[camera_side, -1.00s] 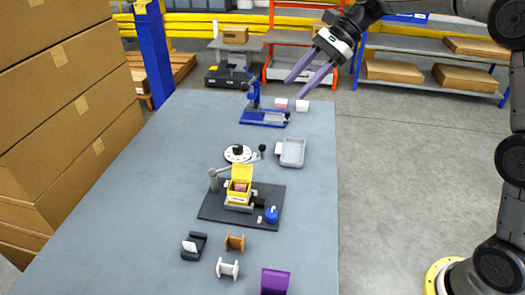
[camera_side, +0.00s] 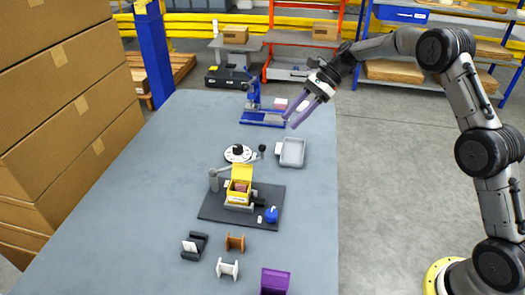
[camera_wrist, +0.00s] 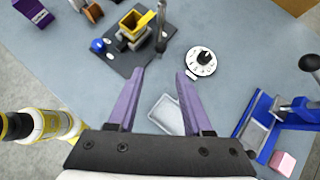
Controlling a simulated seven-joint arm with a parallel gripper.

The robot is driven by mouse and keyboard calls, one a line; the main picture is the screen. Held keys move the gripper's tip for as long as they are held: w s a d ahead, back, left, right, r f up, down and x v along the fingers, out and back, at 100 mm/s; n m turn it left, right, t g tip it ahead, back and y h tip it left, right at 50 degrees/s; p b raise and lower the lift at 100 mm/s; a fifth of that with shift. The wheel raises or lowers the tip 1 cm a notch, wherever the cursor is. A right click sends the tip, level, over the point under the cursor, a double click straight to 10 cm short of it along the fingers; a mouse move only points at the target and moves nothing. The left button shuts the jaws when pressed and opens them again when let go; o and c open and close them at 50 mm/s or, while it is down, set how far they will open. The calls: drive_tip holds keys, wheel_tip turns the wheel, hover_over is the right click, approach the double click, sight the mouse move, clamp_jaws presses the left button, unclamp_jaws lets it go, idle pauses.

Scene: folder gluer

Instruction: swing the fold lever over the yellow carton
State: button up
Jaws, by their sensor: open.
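The yellow carton (camera_side: 239,190) stands with its flap up on a dark base plate (camera_side: 212,209), with something pinkish inside. It also shows in the wrist view (camera_wrist: 133,21). The fold lever (camera_side: 228,170) is a thin grey bar running from a grey post (camera_side: 214,182) behind the carton, apparently to a black knob (camera_side: 262,148). In the wrist view the lever's exact outline is hard to tell. My gripper (camera_side: 291,122), with purple fingers, is open and empty. It is above the far right part of the table, apart from the lever; its fingers show in the wrist view (camera_wrist: 160,72).
A white dial (camera_side: 232,156) and a grey tray (camera_side: 292,152) lie beyond the carton. A blue press (camera_side: 262,118) stands farther back. Spools (camera_side: 235,242), a black holder (camera_side: 194,246) and a purple box (camera_side: 275,280) are in front. The table's left side is clear.

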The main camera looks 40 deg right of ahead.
sight(262, 148)
drive_tip(key=x, duration=1.3)
drive_tip(key=shift+a+f, duration=0.2)
drive_tip(key=shift+a, duration=0.05)
drive_tip(key=shift+c, duration=0.2)
clamp_jaws()
idle(0.9)
